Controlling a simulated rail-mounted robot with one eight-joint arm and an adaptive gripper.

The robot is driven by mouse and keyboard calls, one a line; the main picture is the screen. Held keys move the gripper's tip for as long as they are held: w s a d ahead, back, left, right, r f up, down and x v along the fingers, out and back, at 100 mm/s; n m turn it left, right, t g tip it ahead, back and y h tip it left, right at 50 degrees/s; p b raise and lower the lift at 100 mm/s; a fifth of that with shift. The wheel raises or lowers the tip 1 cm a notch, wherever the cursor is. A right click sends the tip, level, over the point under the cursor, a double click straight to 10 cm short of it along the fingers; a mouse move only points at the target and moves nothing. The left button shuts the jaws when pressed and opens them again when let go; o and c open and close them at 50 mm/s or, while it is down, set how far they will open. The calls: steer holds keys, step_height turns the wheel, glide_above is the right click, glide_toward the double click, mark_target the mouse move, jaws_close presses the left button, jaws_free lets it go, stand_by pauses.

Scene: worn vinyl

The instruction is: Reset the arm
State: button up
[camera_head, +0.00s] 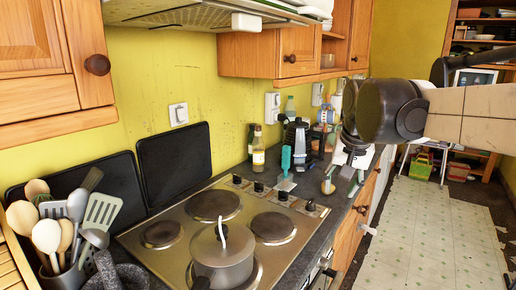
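My arm (460,115) reaches in from the right edge, with a light link and a dark round joint. My gripper (350,150) appears to hang below and left of that joint, over the far end of the counter. It is small and partly hidden by the arm, and its fingers cannot be made out. I cannot tell whether it is open or shut, or whether it holds anything.
A grey pot (222,262) stands on the steel hob (180,262). A utensil holder (62,272) is at left. Bottles (258,150) and a teal-handled brush (286,160) stand behind the hob. Wooden cupboards (270,55) hang above. Open floor (425,225) lies right.

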steer(key=s+f+n+t, duration=0.1)
steer(key=s+f, duration=0.5)
steer(key=s, duration=0.5)
steer(key=s+f+n+t, duration=0.2)
steer(key=s+f, duration=0.4)
steer(key=s, duration=0.5)
